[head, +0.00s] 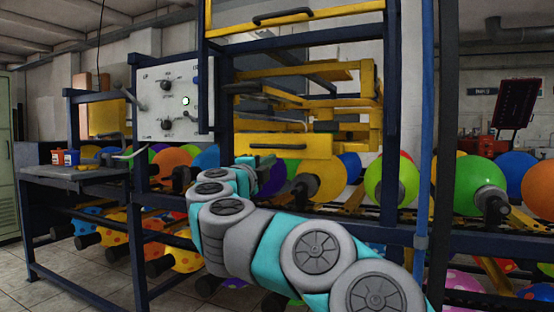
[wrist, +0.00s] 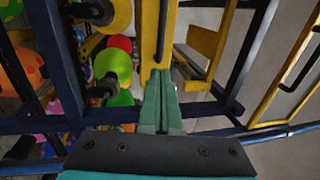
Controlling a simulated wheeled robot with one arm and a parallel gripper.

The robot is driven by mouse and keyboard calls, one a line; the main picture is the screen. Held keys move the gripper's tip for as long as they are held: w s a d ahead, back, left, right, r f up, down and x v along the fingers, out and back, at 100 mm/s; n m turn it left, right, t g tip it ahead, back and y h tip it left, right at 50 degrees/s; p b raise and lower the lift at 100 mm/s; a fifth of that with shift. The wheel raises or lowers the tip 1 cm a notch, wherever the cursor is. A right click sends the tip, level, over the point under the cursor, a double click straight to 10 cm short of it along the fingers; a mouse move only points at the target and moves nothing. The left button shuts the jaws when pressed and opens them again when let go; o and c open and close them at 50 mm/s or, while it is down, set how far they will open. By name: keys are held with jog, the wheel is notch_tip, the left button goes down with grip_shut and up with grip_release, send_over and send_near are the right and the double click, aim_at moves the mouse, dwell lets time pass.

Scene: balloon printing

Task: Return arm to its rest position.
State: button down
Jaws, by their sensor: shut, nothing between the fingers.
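My gripper (wrist: 161,100) shows in the wrist view with its green fingers together and nothing between them. Its tips point at the yellow frame part of the printing machine. In the head view my grey and teal arm reaches from the bottom right toward the machine, and my gripper (head: 266,166) is small and partly hidden by the arm, just below a yellow drawer-like part (head: 290,146). I cannot tell whether the fingertips touch the machine.
Balloons, such as a green one (head: 476,182), line the rack. A side table (head: 70,172) holds small red and blue containers. Blue posts stand close around my arm.

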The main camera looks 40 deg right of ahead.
jog(key=shift+v, duration=1.3)
